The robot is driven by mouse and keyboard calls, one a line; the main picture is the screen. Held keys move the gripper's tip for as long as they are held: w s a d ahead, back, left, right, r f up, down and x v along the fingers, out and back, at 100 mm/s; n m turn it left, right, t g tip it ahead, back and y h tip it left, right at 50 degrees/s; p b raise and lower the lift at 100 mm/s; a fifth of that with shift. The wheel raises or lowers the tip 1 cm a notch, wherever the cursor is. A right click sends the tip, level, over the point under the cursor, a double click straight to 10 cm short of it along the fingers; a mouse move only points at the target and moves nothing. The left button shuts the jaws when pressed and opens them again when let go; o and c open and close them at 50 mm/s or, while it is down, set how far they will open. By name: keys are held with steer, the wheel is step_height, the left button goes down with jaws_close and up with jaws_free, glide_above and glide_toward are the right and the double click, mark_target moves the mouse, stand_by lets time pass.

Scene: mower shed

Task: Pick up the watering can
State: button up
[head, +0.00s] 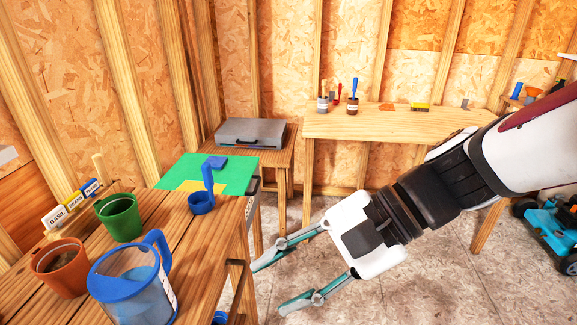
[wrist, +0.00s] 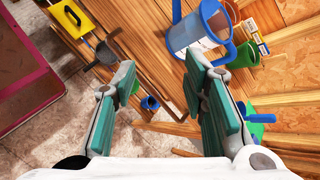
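A translucent blue vessel (head: 130,288) with a blue rim and a blue loop handle stands upright at the near end of the wooden bench. My gripper (head: 276,287) is right of the bench over the floor, apart from the vessel. Its fingers are spread with nothing between them, as the wrist view (wrist: 160,78) shows.
A terracotta pot (head: 62,272) and a green pot (head: 120,218) stand close to the vessel. A blue scoop (head: 202,203) is farther along the bench (head: 215,255). A grey case (head: 250,132) lies on a back table. Open floor (head: 390,295) lies right of the bench.

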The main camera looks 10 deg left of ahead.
steer(key=w+a+f+m+g+y+b, duration=0.1)
steer(key=w+a+f+m+y+b, duration=0.45)
steer(key=a+f, duration=0.3)
steer(key=m+t+y+b, duration=0.2)
steer(key=m+y+b, duration=0.1)
steer(key=m+b, duration=0.2)
glide_toward(166, 255)
steer(key=shift+m+t, duration=0.25)
steer(key=shift+t, duration=0.05)
steer(key=a, duration=0.3)
steer(key=a+r+b, duration=0.1)
steer(key=a, duration=0.1)
steer(key=shift+w+a, duration=0.2)
steer(key=shift+w, duration=0.05)
steer(key=shift+s+a+f+b, duration=0.1)
steer(key=shift+s+a+b, duration=0.15)
steer(key=shift+a, duration=0.65)
steer(key=shift+s+a+r+b, duration=0.1)
steer(key=shift+a+b, duration=0.15)
steer(key=shift+a, duration=0.6)
steer(key=shift+s+a+f+b, duration=0.1)
steer(key=shift+s+a+b, duration=0.15)
steer(key=shift+a, duration=0.65)
jaws_close()
